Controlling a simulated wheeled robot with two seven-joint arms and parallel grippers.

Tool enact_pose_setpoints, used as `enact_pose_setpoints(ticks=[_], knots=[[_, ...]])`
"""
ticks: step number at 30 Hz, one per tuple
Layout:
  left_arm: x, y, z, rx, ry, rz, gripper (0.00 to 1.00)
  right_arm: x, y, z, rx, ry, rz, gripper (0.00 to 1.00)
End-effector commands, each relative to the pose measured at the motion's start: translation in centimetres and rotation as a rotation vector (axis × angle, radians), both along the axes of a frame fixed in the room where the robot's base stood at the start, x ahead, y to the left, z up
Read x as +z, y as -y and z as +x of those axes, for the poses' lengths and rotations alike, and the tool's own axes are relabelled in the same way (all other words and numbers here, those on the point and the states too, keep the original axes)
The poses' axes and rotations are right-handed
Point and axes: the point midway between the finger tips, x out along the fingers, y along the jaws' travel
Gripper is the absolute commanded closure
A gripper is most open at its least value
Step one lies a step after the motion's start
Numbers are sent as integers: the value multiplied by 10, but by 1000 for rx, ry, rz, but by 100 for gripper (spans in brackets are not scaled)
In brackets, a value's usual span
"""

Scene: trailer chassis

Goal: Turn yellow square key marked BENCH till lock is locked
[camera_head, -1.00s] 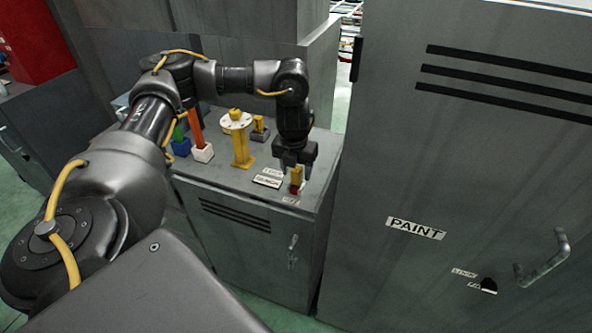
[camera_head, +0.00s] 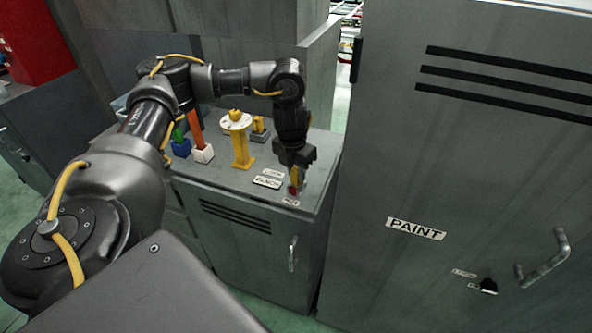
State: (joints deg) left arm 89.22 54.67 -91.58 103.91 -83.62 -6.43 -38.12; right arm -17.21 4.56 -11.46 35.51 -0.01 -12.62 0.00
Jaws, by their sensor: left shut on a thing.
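The yellow key (camera_head: 293,174) stands at the right end of the low cabinet's top (camera_head: 235,178), in a small red lock part (camera_head: 294,190). My left gripper (camera_head: 295,170) points down over it and is shut on the key, hiding most of it. A BENCH label (camera_head: 268,182) lies on the top left of the key. Small labels lie behind and in front of the lock; their text is too small to read. My right gripper is not in view.
On the cabinet top stand a yellow stand with a white disc (camera_head: 238,140), an orange piece in a white block (camera_head: 201,145), and a blue block (camera_head: 181,147). A tall PAINT cabinet (camera_head: 415,229) with a handle (camera_head: 545,260) rises at the right.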

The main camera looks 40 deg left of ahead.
Motion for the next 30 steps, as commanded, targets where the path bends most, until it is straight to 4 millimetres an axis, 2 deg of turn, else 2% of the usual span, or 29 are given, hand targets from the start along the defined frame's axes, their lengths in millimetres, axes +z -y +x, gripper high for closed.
enact_pose_setpoints(ticks=[9,18,27,30], knots=[[-1,-1,-1,-33,-2,2,99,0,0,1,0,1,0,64],[-1,-1,-1,-303,-3,2,99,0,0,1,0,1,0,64],[0,-1,-1,-330,-3,2,99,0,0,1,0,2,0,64],[0,-1,-1,-412,-3,1,99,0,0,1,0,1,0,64]])
